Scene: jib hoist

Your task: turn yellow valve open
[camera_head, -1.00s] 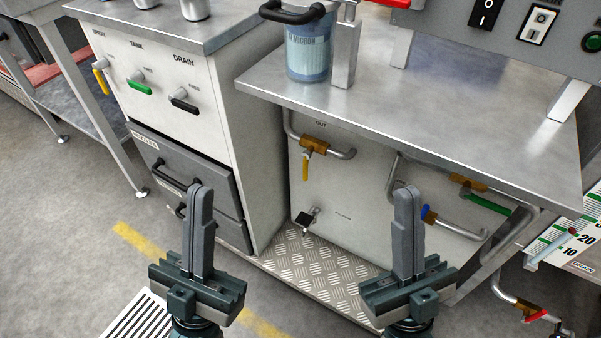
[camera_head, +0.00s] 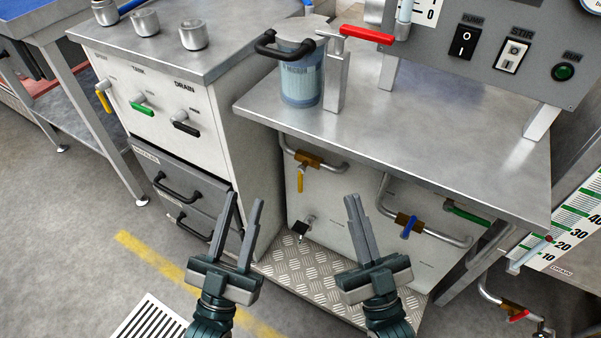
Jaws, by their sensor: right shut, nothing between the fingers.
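A yellow lever (camera_head: 300,179) hangs straight down from a brass valve (camera_head: 307,160) on the pipe under the steel bench. Another yellow handle (camera_head: 103,101) hangs at the left end of the white cabinet panel, beside a green and a black one. My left gripper (camera_head: 246,198) is open and empty, in front of the drawers, left of and nearer than the brass valve. My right gripper (camera_head: 354,198) is shut and empty, right of the yellow lever and apart from it. Both grippers point up in the picture.
The steel bench (camera_head: 420,130) overhangs the pipes. A blue-handled valve (camera_head: 407,226) and a green handle (camera_head: 466,215) sit to the right. A small black-handled tap (camera_head: 302,229) is below. Black drawer handles (camera_head: 178,187) stick out at left. The floor in front is clear.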

